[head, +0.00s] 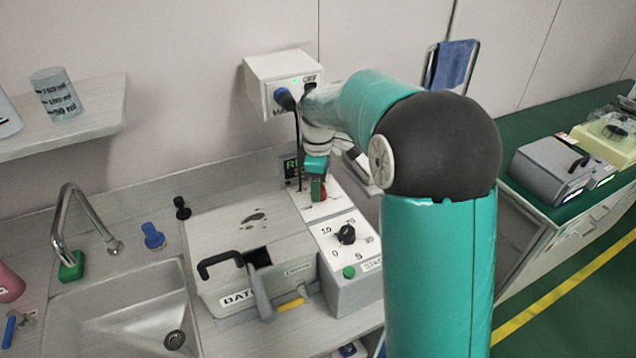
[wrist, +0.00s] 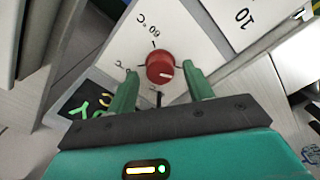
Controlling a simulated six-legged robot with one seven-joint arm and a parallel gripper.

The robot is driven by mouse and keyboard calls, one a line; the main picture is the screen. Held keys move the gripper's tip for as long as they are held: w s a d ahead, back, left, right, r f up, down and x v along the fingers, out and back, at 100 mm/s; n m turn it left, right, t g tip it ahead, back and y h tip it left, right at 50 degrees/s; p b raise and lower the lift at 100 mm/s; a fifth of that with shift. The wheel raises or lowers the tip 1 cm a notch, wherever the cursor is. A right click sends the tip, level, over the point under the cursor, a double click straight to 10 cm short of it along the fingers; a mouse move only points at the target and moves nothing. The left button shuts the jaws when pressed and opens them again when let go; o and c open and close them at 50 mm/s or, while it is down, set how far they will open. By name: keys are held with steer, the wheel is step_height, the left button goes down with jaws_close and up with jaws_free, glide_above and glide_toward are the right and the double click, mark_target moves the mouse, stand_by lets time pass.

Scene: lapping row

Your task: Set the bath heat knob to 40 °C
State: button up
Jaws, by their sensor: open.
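The red bath heat knob (wrist: 160,67) sits on a white panel with a "60 °C" label in the wrist view. The white line on the knob points to the picture's right and slightly down. Another label ending in "°C" is partly hidden by a finger. My gripper (wrist: 162,75) is open, with one green finger on each side of the knob; I cannot tell whether they touch it.
A black timer knob (head: 347,234) marked 0 to 30 and a green button (head: 348,272) are on the nearer panel. A digital display (head: 291,168) is beside my gripper. A power cord hangs from the wall socket box (head: 285,82). A sink (head: 130,315) lies left.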

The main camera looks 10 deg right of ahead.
steer(key=shift+s, duration=0.1)
steer(key=shift+c, duration=0.2)
steer(key=c, duration=0.9)
